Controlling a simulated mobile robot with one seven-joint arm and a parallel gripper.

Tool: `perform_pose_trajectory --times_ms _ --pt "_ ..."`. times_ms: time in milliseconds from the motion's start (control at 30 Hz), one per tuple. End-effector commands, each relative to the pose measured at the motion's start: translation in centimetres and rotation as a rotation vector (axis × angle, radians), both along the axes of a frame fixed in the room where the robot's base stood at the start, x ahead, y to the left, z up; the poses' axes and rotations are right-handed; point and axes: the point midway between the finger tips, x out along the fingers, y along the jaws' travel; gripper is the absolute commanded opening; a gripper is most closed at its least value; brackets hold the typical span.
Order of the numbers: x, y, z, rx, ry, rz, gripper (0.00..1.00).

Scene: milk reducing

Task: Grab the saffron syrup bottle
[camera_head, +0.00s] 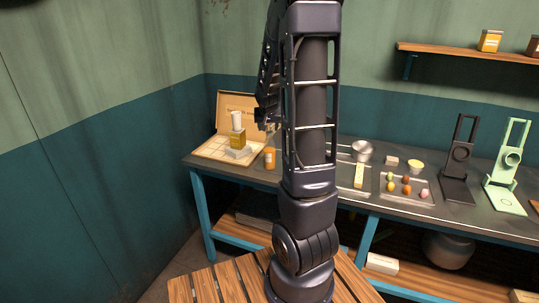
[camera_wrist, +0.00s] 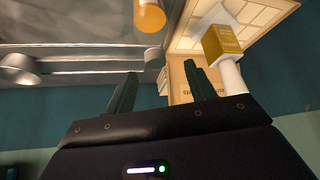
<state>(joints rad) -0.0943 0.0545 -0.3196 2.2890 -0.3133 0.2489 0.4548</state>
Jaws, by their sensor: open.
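A yellow square bottle with a label and a tall white cap (camera_head: 238,138) stands upright on a white block at the left end of the counter. In the wrist view this yellow bottle (camera_wrist: 222,42) is at the upper right, beyond and right of the fingertips. A smaller orange bottle (camera_head: 269,158) stands on the counter to its right; it also shows in the wrist view (camera_wrist: 150,15). The label text is too small to read, so I cannot tell for certain which is saffron syrup. My gripper (camera_wrist: 160,68) is open and empty, touching neither bottle. In the head view my arm mostly hides it.
An open wooden box (camera_head: 245,102) with a gridded tray lies under and behind the yellow bottle. A metal pan (camera_head: 361,151), a tray of coloured balls (camera_head: 405,189) and two phone-stand-like holders (camera_head: 459,160) occupy the counter's right. A slatted wooden surface (camera_head: 225,288) is near my base.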

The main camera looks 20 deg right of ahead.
Motion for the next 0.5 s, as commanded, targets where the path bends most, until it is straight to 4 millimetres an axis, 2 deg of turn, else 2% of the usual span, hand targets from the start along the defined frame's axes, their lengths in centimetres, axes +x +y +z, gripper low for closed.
perform_pose_trajectory --times_ms 267,500 --pt "0.6 -0.4 -1.1 0.001 0.001 -0.002 0.55" --pt "1.6 -1.5 -3.3 0.0 0.002 -0.003 0.55"
